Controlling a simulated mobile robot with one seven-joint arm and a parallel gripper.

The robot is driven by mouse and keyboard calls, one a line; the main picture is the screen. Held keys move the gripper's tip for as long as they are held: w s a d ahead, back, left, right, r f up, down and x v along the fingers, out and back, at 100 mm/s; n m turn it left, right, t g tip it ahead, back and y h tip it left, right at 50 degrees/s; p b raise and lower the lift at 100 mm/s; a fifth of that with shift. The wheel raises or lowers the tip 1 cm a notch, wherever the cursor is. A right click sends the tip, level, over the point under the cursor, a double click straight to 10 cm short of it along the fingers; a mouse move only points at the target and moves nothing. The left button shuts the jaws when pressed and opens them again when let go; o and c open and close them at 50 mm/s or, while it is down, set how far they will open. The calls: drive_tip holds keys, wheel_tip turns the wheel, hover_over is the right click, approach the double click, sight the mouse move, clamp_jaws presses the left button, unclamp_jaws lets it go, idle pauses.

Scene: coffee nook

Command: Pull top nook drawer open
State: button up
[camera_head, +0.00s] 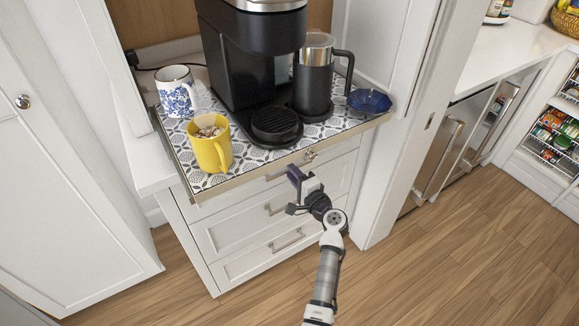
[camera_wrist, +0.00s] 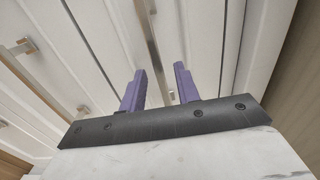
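The white nook cabinet has a stack of drawers. The top drawer (camera_head: 322,171) is just under the patterned tray and looks closed, its bar handle (camera_head: 282,173) partly hidden by the tray edge. My gripper (camera_head: 294,191) is in front of the drawers, right of that handle. In the wrist view its two purple fingers (camera_wrist: 160,88) are apart and empty. A metal bar handle (camera_wrist: 152,40) lies across the view in line with the gap between them, seemingly the top drawer's. I cannot tell how near the fingertips are to it.
The tray (camera_head: 204,181) overhangs the top drawer and carries a coffee machine (camera_head: 232,75), a yellow mug (camera_head: 211,152), a blue-white mug (camera_head: 174,97), a dark frother (camera_head: 313,85) and a blue bowl (camera_head: 368,101). Lower handles (camera_head: 287,240) sit below. Wood floor (camera_head: 450,265) is clear at right.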

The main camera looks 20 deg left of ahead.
drive_tip(key=shift+x, duration=1.2)
clamp_jaws()
